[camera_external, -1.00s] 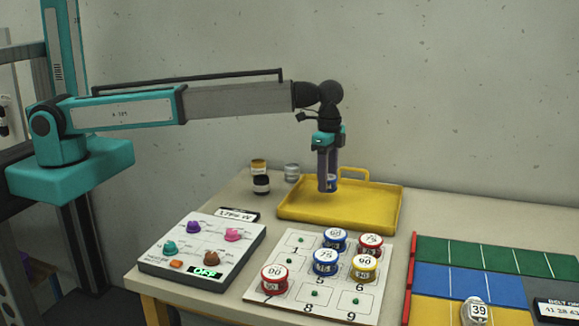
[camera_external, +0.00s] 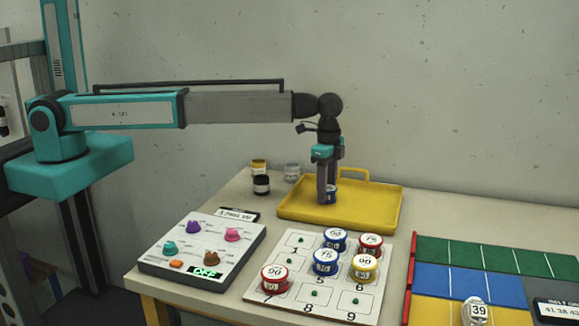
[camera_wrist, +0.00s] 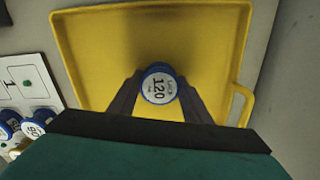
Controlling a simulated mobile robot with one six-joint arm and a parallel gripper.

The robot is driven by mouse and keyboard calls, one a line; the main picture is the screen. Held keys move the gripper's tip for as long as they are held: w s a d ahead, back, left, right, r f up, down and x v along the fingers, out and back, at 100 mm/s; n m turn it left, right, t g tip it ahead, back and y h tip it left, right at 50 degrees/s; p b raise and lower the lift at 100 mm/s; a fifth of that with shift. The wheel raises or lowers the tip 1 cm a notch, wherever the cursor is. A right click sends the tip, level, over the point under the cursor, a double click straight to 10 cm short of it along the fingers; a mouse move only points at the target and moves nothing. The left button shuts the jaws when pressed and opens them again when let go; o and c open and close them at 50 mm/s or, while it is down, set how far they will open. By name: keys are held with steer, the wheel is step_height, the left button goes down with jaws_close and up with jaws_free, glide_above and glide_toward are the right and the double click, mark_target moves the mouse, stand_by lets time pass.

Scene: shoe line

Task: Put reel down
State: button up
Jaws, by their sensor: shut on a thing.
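My gripper (camera_external: 327,196) is shut on a blue-rimmed reel (camera_external: 331,194) and holds it upright, low over the yellow tray (camera_external: 292,212). In the wrist view the reel (camera_wrist: 159,85) shows a white top marked 120, between my two fingers (camera_wrist: 158,92). The tray (camera_wrist: 85,60) lies under it, otherwise empty. I cannot tell whether the reel touches the tray floor.
A numbered white board (camera_external: 285,278) with several red, blue and yellow reels stands in front of the tray. A control panel (camera_external: 160,258) is at left. Small jars (camera_external: 261,184) stand behind left. Coloured lanes (camera_external: 500,288) lie at right.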

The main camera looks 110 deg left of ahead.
steer(key=shift+f, duration=0.1)
steer(key=o, duration=1.1)
steer(key=shift+c, duration=0.2)
step_height(320, 180, up, 12)
steer(key=b, duration=0.3)
